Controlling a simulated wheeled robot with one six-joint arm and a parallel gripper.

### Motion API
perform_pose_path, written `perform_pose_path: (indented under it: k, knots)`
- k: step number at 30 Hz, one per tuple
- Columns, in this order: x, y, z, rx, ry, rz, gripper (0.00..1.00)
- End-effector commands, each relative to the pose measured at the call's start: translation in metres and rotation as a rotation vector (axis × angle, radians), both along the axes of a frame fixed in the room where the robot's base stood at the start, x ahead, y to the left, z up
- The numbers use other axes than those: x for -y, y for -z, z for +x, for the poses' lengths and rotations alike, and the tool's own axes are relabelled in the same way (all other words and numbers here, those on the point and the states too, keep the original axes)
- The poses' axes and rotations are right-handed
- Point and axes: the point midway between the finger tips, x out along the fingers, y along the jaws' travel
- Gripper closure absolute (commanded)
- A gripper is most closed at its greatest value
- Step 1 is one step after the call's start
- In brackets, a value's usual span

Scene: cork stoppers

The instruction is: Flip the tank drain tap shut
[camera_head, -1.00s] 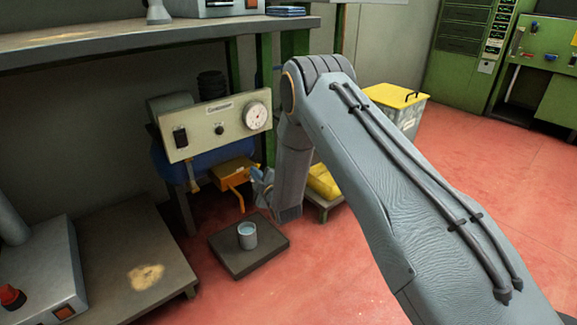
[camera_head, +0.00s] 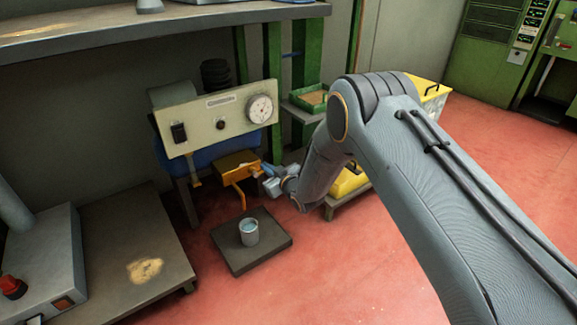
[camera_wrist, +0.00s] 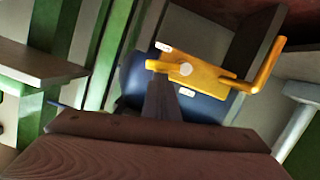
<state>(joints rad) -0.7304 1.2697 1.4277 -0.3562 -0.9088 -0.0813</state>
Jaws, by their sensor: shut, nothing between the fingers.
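The orange drain tap (camera_head: 238,166) is on the front of the blue tank (camera_head: 203,165), under a control panel. Its bent spout (camera_head: 240,194) points down. In the wrist view the yellow-orange tap (camera_wrist: 205,75) crosses the blue tank (camera_wrist: 135,75), with its bent spout at the right and a rounded end at the left. My gripper (camera_head: 266,171) is at the right side of the tap. In the wrist view my gripper (camera_wrist: 160,83) is shut and empty, its tips just below the tap's left end. I cannot tell whether they touch.
A metal cup (camera_head: 248,232) with bluish liquid stands on a dark plate (camera_head: 265,262) below the spout. The panel (camera_head: 218,120) with a dial is above the tap. A low bench (camera_head: 120,235) is at the left. Red floor is clear in front.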

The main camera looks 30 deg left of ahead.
Motion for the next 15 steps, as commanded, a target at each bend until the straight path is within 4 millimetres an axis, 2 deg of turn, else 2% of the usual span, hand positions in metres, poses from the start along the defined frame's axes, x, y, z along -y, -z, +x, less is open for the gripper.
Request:
perform_pose_path:
  k: [8,15]
  knots:
    - [-0.001,-0.008,-0.001,0.002,0.000,0.000,1.00]
    - [-0.007,-0.044,-0.009,0.002,-0.004,0.000,1.00]
